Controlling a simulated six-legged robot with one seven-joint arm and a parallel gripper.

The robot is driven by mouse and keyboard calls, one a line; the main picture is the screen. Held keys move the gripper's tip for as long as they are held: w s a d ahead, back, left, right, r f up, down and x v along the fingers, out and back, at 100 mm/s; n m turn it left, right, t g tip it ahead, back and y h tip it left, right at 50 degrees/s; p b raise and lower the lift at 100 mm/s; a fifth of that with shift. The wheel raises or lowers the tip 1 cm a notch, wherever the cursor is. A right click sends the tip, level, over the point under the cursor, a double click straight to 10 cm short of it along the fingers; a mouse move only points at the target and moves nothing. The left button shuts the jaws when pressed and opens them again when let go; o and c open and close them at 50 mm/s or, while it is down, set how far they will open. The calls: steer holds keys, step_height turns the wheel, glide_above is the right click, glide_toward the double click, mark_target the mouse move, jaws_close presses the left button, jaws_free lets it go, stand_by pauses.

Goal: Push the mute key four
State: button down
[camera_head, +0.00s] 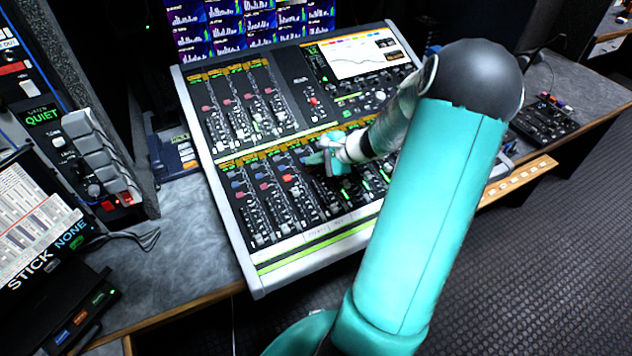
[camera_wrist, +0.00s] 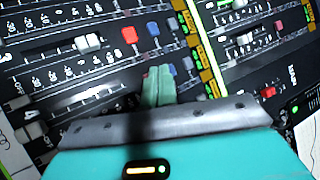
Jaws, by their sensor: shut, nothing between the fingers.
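My gripper (camera_head: 312,159) is shut and empty, its green fingers low over the lower bank of the mixing console (camera_head: 236,226). In the wrist view the fingers (camera_wrist: 157,72) lie side by side, tips among the keys of one channel strip. The neighbouring strip has a red key (camera_wrist: 129,33) and a blue key (camera_wrist: 152,27). The fingers partly hide the key under them; I cannot tell whether they touch it. No readable label marks mute key four.
White fader caps (camera_wrist: 88,42) stand close to the fingers. An upper fader bank (camera_head: 240,105) and a lit screen (camera_head: 357,55) lie behind. A QUIET-labelled panel (camera_head: 45,115) stands left, and a small black device (camera_head: 548,121) lies right.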

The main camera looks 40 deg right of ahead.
mark_target(315, 176)
steer(key=shift+s+a+r, duration=0.1)
steer(key=shift+s+r, duration=0.1)
steer(key=shift+r, duration=1.3)
steer(key=shift+s+r, duration=0.2)
steer(key=shift+r, duration=1.25)
